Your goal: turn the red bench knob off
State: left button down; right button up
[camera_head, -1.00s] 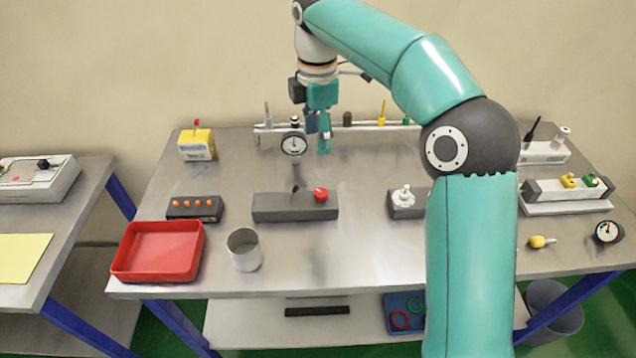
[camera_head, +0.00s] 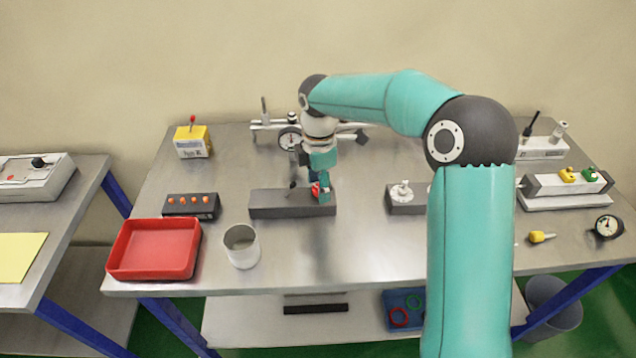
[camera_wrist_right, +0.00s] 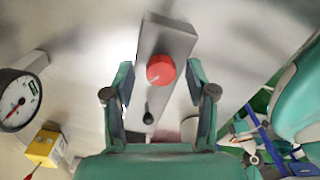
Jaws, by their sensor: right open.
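In the head view the red knob (camera_head: 315,189) is partly hidden by my right gripper (camera_head: 320,188), which is at the right end of the block (camera_head: 275,203). In the right wrist view my right gripper (camera_wrist_right: 160,92) is open, with one finger on each side of the knob and block. The fingers look apart from the knob, with nothing held. A small black lever (camera_wrist_right: 148,117) stands on the same block. My left gripper is not in view.
A box with several orange buttons (camera_head: 191,206) lies left of the block. A red tray (camera_head: 116,262) and a metal cup (camera_head: 242,256) are in front of it. A grey block with a white valve (camera_head: 404,203) stands to the right. Dial gauges and a rail (camera_head: 265,127) are behind.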

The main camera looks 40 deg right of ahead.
grip_shut()
dwell(0.3)
jog(key=shift+m, duration=0.4)
jog(key=m, duration=0.3)
jog(key=shift+m, duration=0.3)
jog(key=m, duration=0.4)
jog(key=shift+m, duration=0.3)
jog(key=m, duration=0.4)
jog(key=shift+b, duration=0.35)
jog(key=shift+r+m, duration=0.1)
jog(key=shift+m, duration=2.4)
